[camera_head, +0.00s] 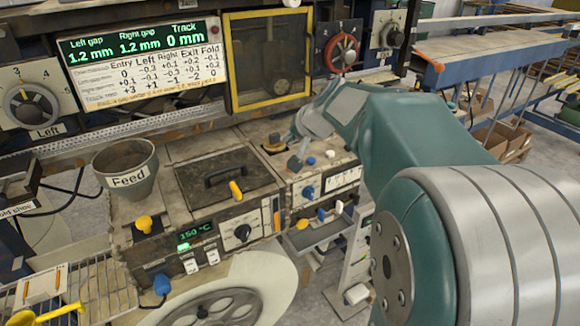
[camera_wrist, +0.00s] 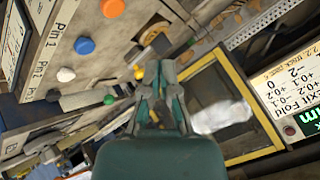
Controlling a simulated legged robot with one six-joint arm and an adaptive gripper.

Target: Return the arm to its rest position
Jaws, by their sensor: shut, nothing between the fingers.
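My arm (camera_head: 420,135) reaches from the lower right over the machine in the head view. My gripper (camera_head: 292,152) is over the right part of the machine's top, near a round yellowish knob (camera_head: 273,143). In the wrist view my gripper (camera_wrist: 160,75) has its fingers close together, with nothing held between them. I cannot tell how high the fingertips are above the machine. The yellow-framed window (camera_wrist: 262,110) is to the right of the gripper in the wrist view.
A display panel (camera_head: 140,60) and a red handwheel (camera_head: 341,52) are at the back. The feed funnel (camera_head: 127,168) and a black-handled lid (camera_head: 223,180) lie left of my gripper. A blue-framed table (camera_head: 490,48) stands at the right. Open floor (camera_head: 545,165) shows on the right.

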